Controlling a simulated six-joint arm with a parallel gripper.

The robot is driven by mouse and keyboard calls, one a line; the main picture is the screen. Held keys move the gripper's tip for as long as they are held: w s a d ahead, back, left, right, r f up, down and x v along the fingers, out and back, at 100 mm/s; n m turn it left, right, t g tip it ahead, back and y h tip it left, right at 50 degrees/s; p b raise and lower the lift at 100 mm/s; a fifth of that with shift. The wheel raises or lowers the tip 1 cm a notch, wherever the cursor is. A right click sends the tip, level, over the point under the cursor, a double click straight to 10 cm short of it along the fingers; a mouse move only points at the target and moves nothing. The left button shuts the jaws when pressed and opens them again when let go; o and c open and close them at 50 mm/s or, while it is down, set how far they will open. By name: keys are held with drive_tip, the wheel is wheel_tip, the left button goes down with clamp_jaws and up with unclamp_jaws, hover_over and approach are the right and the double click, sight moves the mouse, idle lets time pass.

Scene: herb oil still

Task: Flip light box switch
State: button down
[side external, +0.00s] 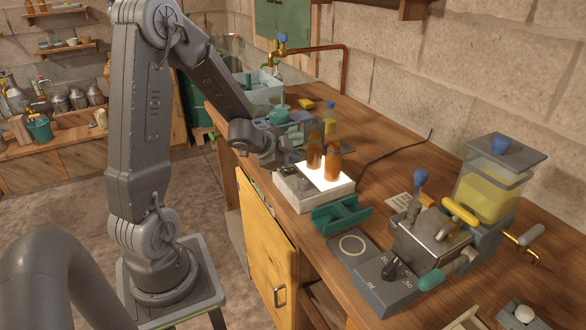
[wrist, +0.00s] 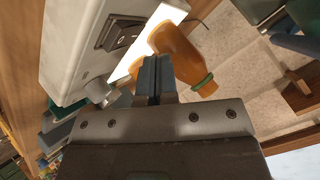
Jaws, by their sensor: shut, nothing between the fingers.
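The light box (side external: 298,195) is a low white box on the wooden bench, and its top panel (side external: 336,180) glows bright white. In the wrist view the pale light box (wrist: 72,45) fills the upper left. Its switch (wrist: 121,34) is a dark rocker in a dark frame, beside the lit panel. My gripper (side external: 283,158) is at the box's far left side in the side view. In the wrist view my gripper (wrist: 155,74) is shut and empty, its fingertips below and right of the switch. I cannot tell their exact distance from it.
Amber bottles (side external: 332,165) stand on the lit panel; one bottle (wrist: 180,52) shows close beside my fingers. A green tray (side external: 341,215) sits in front of the box. A metal machine (side external: 432,240) stands to the right. A cable (side external: 395,150) lies behind.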

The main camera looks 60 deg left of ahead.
sight(291, 171)
drive_tip(key=shift+r, duration=0.1)
drive_tip(key=shift+s+r, duration=0.15)
drive_tip(key=shift+r, duration=1.05)
drive_tip(key=shift+s+r, duration=0.15)
drive_tip(key=shift+r, duration=1.05)
drive_tip(key=s+d+r+n+y, duration=0.2)
drive_tip(key=d+r+n+y, duration=0.3)
drive_tip(key=r, duration=0.3)
drive_tip(key=s+d+r+n+g+h, duration=0.1)
drive_tip(key=s+d+g+h, duration=0.4)
drive_tip(key=s+d, duration=0.9)
drive_tip(key=d+n+h, duration=0.1)
drive_tip(key=d, duration=0.2)
drive_tip(key=shift+d+n, duration=0.35)
drive_tip(key=shift+n, duration=0.05)
drive_tip(key=c, duration=1.8)
unclamp_jaws()
drive_tip(key=shift+r, duration=0.1)
